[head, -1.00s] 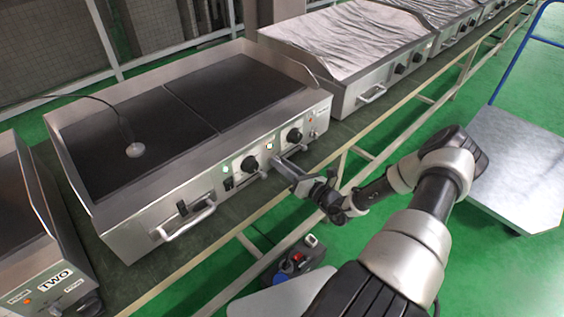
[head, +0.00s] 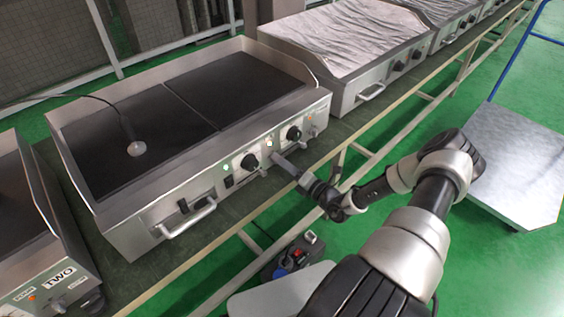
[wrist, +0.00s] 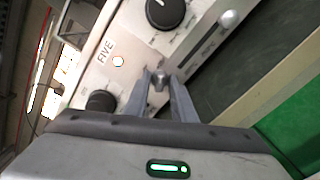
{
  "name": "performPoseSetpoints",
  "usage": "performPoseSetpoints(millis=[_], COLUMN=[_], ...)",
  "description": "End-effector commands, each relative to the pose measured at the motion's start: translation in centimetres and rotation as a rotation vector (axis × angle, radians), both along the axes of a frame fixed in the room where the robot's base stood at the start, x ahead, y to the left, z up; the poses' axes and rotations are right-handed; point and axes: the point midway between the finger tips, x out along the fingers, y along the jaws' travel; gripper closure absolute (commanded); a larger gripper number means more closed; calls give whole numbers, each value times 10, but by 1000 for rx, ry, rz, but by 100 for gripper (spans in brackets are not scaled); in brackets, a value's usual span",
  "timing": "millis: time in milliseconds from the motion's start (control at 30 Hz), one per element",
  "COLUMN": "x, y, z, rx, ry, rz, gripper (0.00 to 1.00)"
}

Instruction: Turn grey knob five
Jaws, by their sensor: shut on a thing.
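A small grey knob (wrist: 160,80) sits on the metal front panel below the FIVE label (wrist: 106,52) and a lit lamp (wrist: 118,61) in the wrist view. My gripper (wrist: 161,78) has its two grey fingers on either side of this knob and is shut on it. In the head view my gripper (head: 277,159) reaches the front panel between the two black dials, and the knob is hidden behind the fingers.
One black dial (wrist: 166,11) and another small grey knob (wrist: 228,19) are near the fingers; a second black dial (wrist: 101,100) is close to the gripper body. The griddle (head: 165,110) stands on a long table with a front handle (head: 187,219).

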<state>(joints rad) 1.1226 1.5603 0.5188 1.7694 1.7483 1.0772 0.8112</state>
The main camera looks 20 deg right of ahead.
Motion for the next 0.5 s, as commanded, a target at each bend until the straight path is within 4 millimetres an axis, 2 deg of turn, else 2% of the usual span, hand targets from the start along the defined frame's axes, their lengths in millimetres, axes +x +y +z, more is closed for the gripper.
performPoseSetpoints(millis=[333,367,400,500], x=[0,0,-1,0], y=[0,0,0,0], z=[0,0,-1,0], rx=[3,3,3,2], ry=[2,2,2,2], rz=[0,0,0,0], gripper=[99,73,70,70])
